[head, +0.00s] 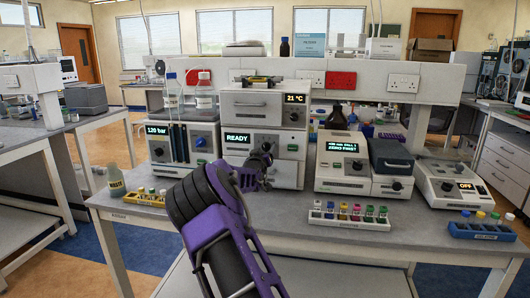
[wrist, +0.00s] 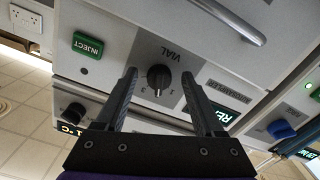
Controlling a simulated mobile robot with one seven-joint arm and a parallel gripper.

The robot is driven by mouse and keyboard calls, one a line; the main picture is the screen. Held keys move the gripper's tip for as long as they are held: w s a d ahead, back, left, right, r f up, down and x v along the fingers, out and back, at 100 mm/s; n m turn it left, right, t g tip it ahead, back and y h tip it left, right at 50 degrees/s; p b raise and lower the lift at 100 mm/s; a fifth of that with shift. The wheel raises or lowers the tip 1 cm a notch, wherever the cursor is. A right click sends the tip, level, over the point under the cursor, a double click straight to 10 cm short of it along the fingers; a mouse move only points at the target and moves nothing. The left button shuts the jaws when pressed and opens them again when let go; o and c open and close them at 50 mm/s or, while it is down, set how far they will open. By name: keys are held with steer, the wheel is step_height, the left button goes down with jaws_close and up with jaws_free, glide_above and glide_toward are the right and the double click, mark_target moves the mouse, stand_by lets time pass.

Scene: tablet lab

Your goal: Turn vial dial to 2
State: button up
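The vial dial (wrist: 158,80) is a black round knob on the grey front panel of the autosampler, under the word VIAL. Digits 3 and 1 show beside it in the wrist view; I cannot read its pointer setting clearly. My gripper (wrist: 159,73) is open, with one black finger on each side of the dial and a visible gap to each. I cannot tell how far the fingertips are from the panel. In the head view my gripper (head: 262,166) is in front of the instrument stack and hides the dial. The autosampler's READY display (head: 237,138) is lit.
A green INJECT button (wrist: 88,45) is on the same panel. A rack of coloured vials (head: 350,216) stands right of my arm, a yellow rack (head: 145,199) left.

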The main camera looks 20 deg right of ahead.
steer(key=shift+a, duration=0.1)
steer(key=v, duration=1.7)
steer(key=shift+s+a, duration=0.1)
steer(key=shift+s, duration=0.05)
